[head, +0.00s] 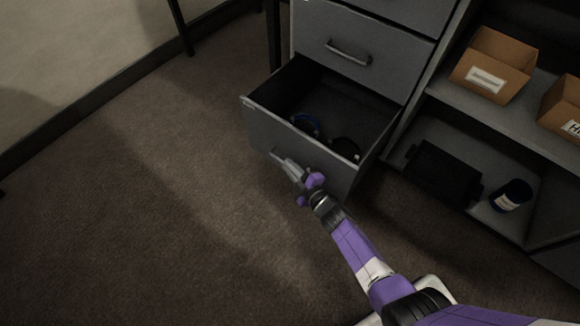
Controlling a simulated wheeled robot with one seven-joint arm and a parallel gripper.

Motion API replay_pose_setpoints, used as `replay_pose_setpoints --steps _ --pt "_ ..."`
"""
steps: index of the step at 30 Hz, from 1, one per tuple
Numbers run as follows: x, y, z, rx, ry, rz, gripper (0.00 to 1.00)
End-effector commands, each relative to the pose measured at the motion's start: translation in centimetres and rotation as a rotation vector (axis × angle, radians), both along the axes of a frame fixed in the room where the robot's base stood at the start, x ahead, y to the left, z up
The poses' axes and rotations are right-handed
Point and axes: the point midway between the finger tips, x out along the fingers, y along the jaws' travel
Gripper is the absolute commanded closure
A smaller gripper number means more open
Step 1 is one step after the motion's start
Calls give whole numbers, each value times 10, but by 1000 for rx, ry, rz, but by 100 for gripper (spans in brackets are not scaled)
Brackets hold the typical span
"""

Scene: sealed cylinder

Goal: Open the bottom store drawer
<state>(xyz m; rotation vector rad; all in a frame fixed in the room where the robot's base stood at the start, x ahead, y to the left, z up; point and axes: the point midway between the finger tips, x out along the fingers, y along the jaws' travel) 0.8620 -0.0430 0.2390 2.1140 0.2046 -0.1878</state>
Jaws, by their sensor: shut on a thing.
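The bottom store drawer (258,128) of a grey metal cabinet stands pulled out, and its open inside shows. A blue round thing (306,124) and a dark round thing (345,148) lie in it. My gripper (286,163) is at the drawer's front face, shut on the drawer's handle (277,156). The gripper hides most of the handle. My purple and white arm reaches to it from the lower right.
Above is a shut drawer with a bar handle (348,53). On the right, shelves (450,92) hold cardboard boxes (493,65), a black case (443,173) and a dark blue canister (512,195). The carpet (150,220) in front and to the left is clear.

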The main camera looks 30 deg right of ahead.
Motion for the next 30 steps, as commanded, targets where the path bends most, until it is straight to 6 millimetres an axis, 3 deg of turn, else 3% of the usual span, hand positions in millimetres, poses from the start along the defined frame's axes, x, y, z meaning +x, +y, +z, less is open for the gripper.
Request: replay_pose_setpoints --steps 3,14,24,30 --pt "-2 -1 -2 0 4 -3 80" --pt "-6 -1 1 0 2 -2 80" --pt "-57 -5 14 0 5 -3 80" --pt "-75 -6 16 0 4 -2 80"
